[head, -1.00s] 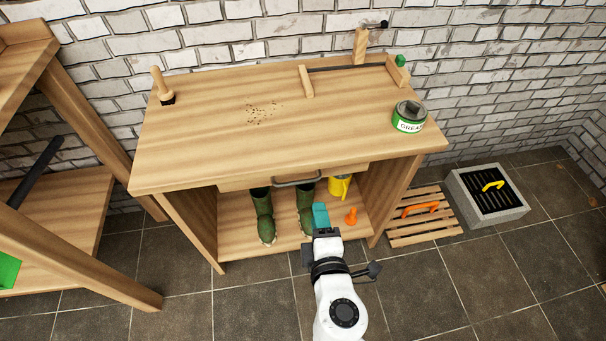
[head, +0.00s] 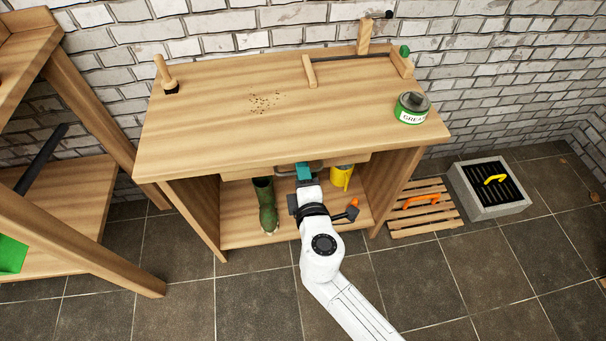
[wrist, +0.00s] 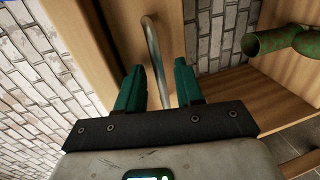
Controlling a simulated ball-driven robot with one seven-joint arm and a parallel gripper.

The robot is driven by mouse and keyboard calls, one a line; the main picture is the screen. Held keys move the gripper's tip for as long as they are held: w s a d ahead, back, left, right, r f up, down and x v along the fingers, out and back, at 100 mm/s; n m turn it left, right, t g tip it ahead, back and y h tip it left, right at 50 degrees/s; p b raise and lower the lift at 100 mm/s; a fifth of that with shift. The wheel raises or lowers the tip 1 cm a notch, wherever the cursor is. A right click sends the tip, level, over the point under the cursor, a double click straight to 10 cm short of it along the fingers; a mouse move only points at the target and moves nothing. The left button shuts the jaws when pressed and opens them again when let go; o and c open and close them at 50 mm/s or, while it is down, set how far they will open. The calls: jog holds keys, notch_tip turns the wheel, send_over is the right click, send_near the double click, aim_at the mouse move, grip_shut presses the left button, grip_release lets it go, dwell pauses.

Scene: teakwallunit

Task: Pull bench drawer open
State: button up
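The wooden workbench (head: 220,125) has a shallow drawer (head: 345,160) under its top, and the drawer looks closed. Its grey metal bar handle (head: 285,171) is partly hidden by my gripper (head: 303,172) in the head view. In the wrist view, the handle (wrist: 153,50) runs between the two teal fingers of my gripper (wrist: 160,80). The fingers stand apart with gaps beside the bar, so the gripper is open around it. I cannot tell whether a finger touches the bar.
A green boot (head: 266,205), a yellow watering can (head: 342,177) and an orange item (head: 354,203) are on the lower shelf. A grease tin (head: 411,108) stands on the bench top. A wooden shelf unit (head: 90,220) is at left. Tiled floor in front is clear.

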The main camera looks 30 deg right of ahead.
grip_shut()
dwell(0.4)
dwell(1.1)
